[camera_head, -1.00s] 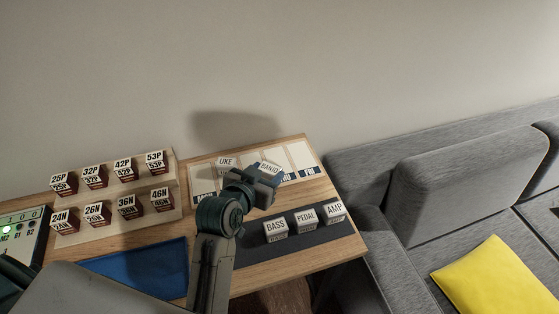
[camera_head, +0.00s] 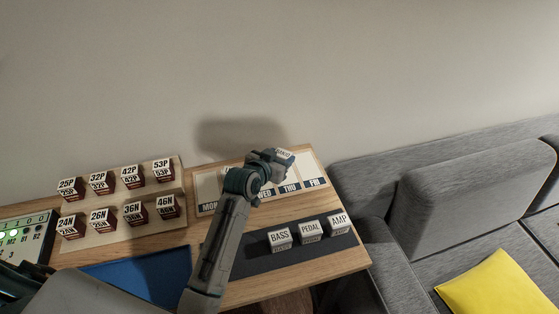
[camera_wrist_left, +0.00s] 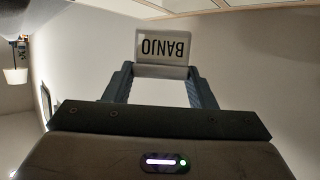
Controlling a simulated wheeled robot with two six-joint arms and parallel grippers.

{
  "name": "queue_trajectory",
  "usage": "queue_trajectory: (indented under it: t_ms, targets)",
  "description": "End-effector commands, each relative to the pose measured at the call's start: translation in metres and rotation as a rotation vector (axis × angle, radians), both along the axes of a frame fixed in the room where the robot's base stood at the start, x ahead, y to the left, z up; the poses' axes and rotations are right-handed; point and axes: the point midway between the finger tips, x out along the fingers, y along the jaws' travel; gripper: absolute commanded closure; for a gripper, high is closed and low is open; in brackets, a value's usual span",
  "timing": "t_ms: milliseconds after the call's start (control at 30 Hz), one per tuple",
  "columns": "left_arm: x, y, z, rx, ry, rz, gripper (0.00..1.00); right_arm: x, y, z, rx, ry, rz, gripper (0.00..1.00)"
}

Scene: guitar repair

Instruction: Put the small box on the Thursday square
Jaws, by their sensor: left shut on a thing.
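My left gripper (camera_head: 278,158) is shut on a small white box labelled BANJO (camera_head: 284,153). The box shows between its fingertips in the left wrist view (camera_wrist_left: 163,46), its lettering upside down. Gripper and box are above the rear of the weekday board, which has a pale square over each day label. The Thursday square (camera_head: 293,172), above the THU label, lies just below and right of the gripper in the head view. The FRI square (camera_head: 311,165) is bare. My left arm hides the TUE part and the UKE box. My right gripper is not in view.
White boxes BASS (camera_head: 280,236), PEDAL (camera_head: 311,230) and AMP (camera_head: 339,223) stand on a dark mat at the front. A stepped rack (camera_head: 148,215) with several labelled boxes is on the left. The wall is close behind.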

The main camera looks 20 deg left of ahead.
Motion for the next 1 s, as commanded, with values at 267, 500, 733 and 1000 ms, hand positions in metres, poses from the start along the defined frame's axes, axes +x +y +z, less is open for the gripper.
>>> queue_trajectory:
  t_ms: [267,500,733,1000]
  targets:
    - [0.009,0.002,-0.019,-0.001,0.005,0.001,0.73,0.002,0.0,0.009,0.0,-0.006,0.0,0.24]
    - [0.009,0.002,-0.037,-0.001,0.0,0.0,0.73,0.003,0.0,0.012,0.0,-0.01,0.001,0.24]
    - [0.009,0.002,-0.038,-0.001,0.0,0.0,0.73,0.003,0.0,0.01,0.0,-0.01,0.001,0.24]
    - [0.009,0.002,-0.039,-0.001,0.0,0.0,0.28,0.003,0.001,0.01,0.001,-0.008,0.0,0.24]
